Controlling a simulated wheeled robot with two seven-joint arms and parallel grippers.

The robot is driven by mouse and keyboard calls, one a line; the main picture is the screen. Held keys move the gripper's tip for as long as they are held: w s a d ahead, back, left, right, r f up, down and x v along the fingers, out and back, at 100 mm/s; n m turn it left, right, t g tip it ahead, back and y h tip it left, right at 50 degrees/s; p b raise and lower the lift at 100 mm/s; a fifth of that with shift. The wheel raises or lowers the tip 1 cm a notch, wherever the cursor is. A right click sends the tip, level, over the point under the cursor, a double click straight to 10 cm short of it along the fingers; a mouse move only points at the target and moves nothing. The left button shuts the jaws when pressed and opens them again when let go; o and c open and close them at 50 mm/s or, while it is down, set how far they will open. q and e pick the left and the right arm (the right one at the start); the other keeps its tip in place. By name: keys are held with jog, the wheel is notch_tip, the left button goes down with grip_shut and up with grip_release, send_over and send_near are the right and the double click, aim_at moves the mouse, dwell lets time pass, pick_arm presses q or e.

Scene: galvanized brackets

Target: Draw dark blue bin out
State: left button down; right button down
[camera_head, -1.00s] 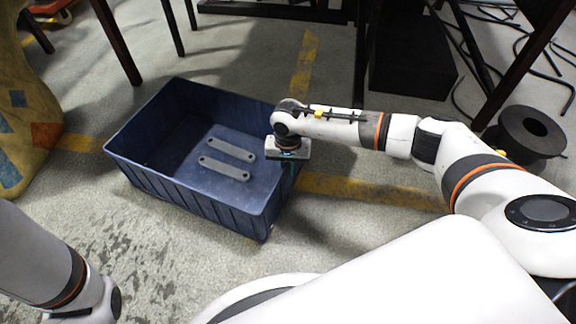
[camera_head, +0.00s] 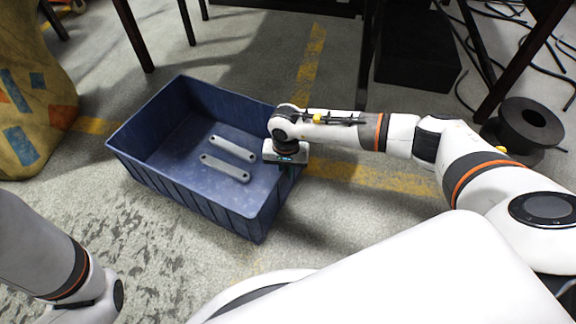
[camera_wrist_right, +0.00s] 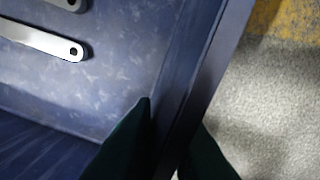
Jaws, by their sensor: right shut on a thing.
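The dark blue bin (camera_head: 190,200) stands upright on the floor in the head view, with two grey flat brackets (camera_head: 228,158) lying on its bottom. My right gripper (camera_head: 288,163) is at the bin's right wall, pointing down. In the right wrist view the bin's wall (camera_wrist_right: 192,85) runs between my right gripper's two dark fingers (camera_wrist_right: 172,135), one inside the bin and one outside, and they are shut on it. The ends of the brackets (camera_wrist_right: 45,40) also show there. Of my left arm only a link shows at the lower left; its gripper is out of view.
A patterned, worn sack-like object (camera_head: 32,110) stands at the left. Dark table legs (camera_head: 133,35) and a black box (camera_head: 415,55) are behind the bin. A black spool (camera_head: 528,125) and loose cables lie at the right. The floor in front of the bin is clear.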

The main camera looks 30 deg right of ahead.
jog(key=shift+s+a, duration=0.3)
jog(key=c, duration=1.4)
grip_release()
jog(key=shift+o, duration=0.2)
jog(key=shift+w+d, duration=0.1)
